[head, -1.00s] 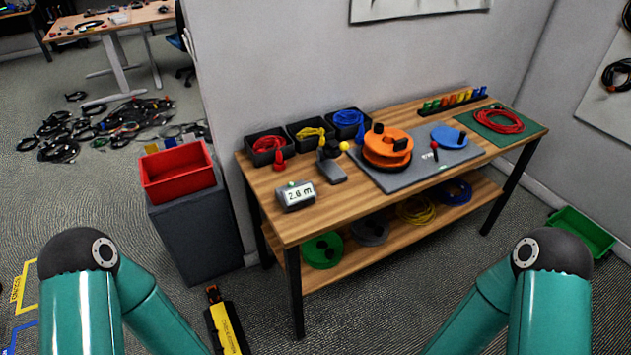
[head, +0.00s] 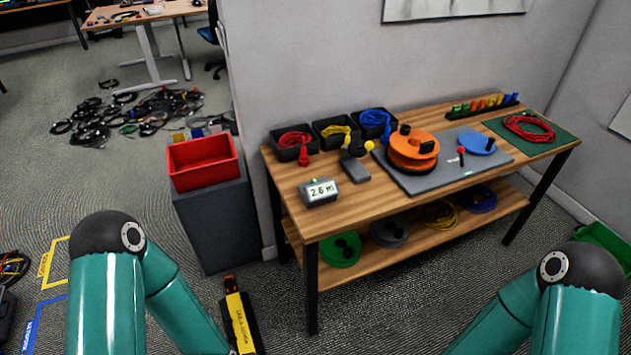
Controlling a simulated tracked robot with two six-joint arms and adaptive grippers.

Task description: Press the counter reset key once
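The counter (head: 319,193) is a small grey box with a lit display that reads 2.6 m. It sits at the front left of the wooden workbench. A small greenish key (head: 312,180) shows on its top edge; its marking is too small to read. Only the upper parts of my two teal arms show, at the bottom left and bottom right. Both arms run out of the bottom of the view, so neither gripper shows. Nothing of mine touches the counter.
The workbench (head: 345,213) carries black bins of cable, an orange spool (head: 414,143) on a grey board and a green mat (head: 565,135). A red bin (head: 203,163) stands on a grey pedestal left of the bench. A yellow and black object (head: 240,320) is low in front.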

